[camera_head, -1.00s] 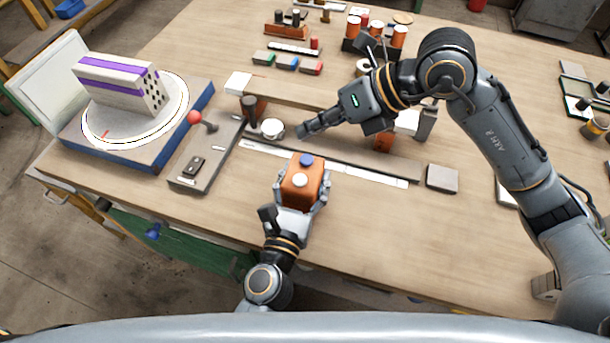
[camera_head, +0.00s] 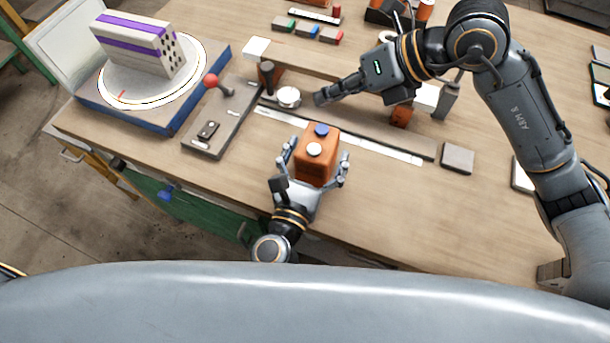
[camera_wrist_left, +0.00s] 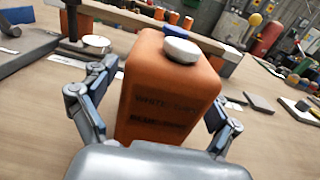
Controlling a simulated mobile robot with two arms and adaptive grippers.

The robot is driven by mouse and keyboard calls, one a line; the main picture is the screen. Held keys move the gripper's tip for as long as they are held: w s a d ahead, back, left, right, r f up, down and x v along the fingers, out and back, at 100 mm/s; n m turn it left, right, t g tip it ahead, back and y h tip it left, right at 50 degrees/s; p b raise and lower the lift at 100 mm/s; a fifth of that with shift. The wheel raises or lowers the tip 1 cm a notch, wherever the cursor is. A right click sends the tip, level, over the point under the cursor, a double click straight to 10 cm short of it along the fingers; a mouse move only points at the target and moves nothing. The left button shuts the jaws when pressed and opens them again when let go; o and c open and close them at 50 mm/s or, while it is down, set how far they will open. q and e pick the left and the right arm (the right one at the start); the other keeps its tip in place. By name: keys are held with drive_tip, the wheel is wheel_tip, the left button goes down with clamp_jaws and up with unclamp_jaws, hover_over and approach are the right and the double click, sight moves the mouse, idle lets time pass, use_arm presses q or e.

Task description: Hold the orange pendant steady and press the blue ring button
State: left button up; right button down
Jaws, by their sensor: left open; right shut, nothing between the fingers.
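The orange pendant (camera_head: 315,170) stands upright near the table's front edge, with a blue button (camera_head: 321,130) and a white button (camera_head: 314,149) on top. It also shows in the left wrist view (camera_wrist_left: 165,95), with dark lettering on its near face; there the blue button (camera_wrist_left: 182,33) is partly hidden behind the white one (camera_wrist_left: 181,50). My left gripper (camera_head: 318,160) is open, its fingers on either side of the pendant; in the wrist view gaps show beside it. My right gripper (camera_head: 322,98) is shut and empty, behind the pendant and apart from it.
A turntable (camera_head: 115,88) carries a purple-striped hollow brick (camera_head: 140,45) at the left. A grey box with a red-knobbed lever (camera_head: 211,81) stands nearer. A long ruler strip (camera_head: 350,140) and a round white-topped piece (camera_head: 289,97) lie behind the pendant.

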use_arm(q)
drive_tip(key=v, duration=1.1)
drive_tip(key=shift+r, duration=0.1)
